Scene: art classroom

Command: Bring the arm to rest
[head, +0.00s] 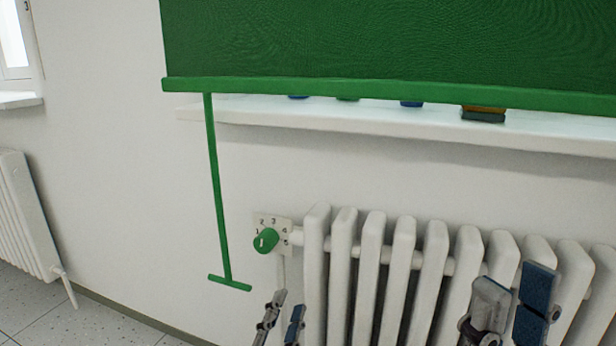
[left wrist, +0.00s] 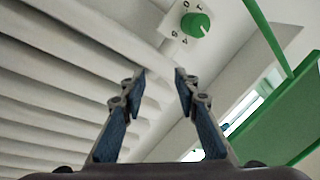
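My left gripper (head: 283,318) shows at the bottom middle of the head view, below the green radiator knob. In the left wrist view its two fingers (left wrist: 159,78) are spread apart with nothing between them. My right gripper (head: 515,305) is at the bottom right of the head view, in front of the radiator. Its two fingers stand apart with a gap and no object shows between them. The lower parts of both grippers are cut off by the frame edge.
A white ribbed radiator (head: 372,270) stands close ahead, with a green knob (head: 266,240) on a numbered plate. A green blind (head: 390,45) with a hanging green T-shaped pull (head: 217,190) covers the window above a white sill (head: 350,120). Another radiator (head: 25,215) is at left.

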